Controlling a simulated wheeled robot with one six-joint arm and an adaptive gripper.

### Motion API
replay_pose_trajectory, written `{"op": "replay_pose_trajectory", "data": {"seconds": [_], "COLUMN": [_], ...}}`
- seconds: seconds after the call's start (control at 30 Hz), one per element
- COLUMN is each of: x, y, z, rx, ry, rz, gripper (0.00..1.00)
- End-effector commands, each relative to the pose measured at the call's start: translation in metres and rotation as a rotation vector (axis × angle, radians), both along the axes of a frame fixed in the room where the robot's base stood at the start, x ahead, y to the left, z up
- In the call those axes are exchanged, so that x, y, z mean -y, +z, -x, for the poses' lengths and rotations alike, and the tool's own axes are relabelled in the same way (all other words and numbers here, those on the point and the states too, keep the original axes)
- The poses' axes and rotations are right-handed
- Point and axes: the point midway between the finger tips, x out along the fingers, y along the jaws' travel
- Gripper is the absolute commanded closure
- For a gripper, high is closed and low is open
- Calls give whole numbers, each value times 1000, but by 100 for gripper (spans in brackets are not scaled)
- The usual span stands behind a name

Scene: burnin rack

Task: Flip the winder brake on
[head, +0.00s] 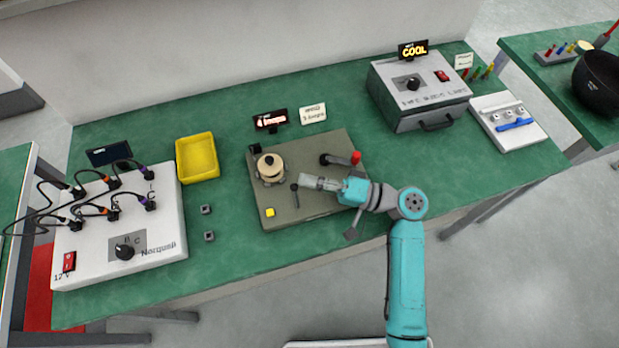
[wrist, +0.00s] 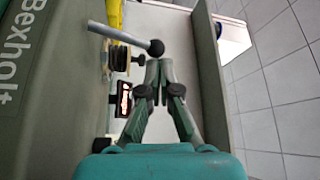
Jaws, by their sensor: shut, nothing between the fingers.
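The winder (head: 325,205) is a grey-green plate on the bench, with a cream spool (head: 270,167) and a crank with a red grip (head: 355,157). Its brake looks to be the small lever with a dark ball knob (head: 295,187), between spool and crank. In the wrist view the lever is a grey rod with a black ball (wrist: 156,47). My gripper (head: 302,182) is shut and empty, just right of the knob in the head view. In the wrist view my fingertips (wrist: 154,65) are right by the ball; I cannot tell whether they touch.
A lit display (head: 270,120) and a card (head: 313,114) stand behind the winder. A yellow tray (head: 198,158) and a white wired box (head: 120,230) are at left. A grey box (head: 415,95) and a white board (head: 507,122) are at right. A yellow button (head: 270,212) sits on the plate.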

Motion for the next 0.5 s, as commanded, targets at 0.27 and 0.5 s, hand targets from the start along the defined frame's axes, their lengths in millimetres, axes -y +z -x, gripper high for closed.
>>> {"op": "replay_pose_trajectory", "data": {"seconds": [0.27,0.5], "x": [2,6], "y": [2,4], "z": [8,21], "rx": [-1,122], "ry": [1,0], "rz": [0,-37], "gripper": [100,100]}}
